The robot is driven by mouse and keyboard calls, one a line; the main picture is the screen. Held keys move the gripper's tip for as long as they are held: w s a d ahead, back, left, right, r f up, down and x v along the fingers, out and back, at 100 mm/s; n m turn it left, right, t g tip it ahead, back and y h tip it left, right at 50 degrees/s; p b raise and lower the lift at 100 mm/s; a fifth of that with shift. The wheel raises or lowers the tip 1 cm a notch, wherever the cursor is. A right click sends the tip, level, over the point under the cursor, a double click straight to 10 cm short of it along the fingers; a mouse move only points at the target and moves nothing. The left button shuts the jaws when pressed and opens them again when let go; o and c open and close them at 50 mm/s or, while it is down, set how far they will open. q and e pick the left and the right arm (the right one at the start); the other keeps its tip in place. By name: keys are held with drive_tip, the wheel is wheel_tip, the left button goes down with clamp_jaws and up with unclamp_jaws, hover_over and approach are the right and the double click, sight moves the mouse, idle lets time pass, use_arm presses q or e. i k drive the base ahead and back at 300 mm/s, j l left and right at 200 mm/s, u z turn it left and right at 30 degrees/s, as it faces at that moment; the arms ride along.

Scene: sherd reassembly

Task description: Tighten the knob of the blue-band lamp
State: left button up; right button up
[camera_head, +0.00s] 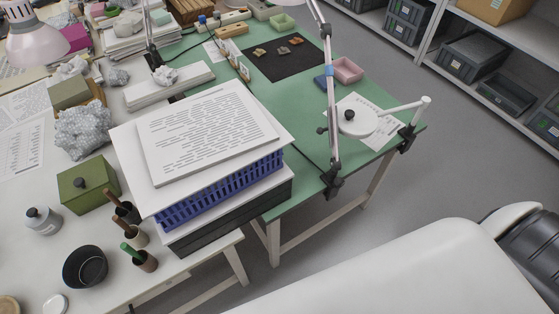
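A lamp arm (331,100) stands clamped at the green table's front edge, its dark clamp (332,180) below. A small dark knob (321,130) sticks out to the left of this arm. Its head is cut off by the top edge. A second lamp with a pale pinkish shade (35,45) is at the upper left, and another thin lamp arm (152,45) stands near the top. Neither of my grippers is in view; only white and dark parts of my own body show at the lower right.
A paper-topped stack with a blue basket (222,190) overhangs between the white and green tables. A white disc on an arm (357,117) is clamped at the green table's right corner. Pink tray (347,70) and black mat (285,57) lie behind. Floor (455,165) right is clear.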

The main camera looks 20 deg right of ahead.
sight(338, 183)
drive_tip(key=l+u, duration=0.7)
drive_tip(key=u, duration=0.2)
drive_tip(key=k+l+u, duration=0.1)
drive_tip(key=l+u, duration=0.35)
drive_tip(key=k+l+u, duration=0.15)
drive_tip(key=u, duration=0.3)
drive_tip(key=k+l+u, duration=0.2)
drive_tip(key=u, duration=0.25)
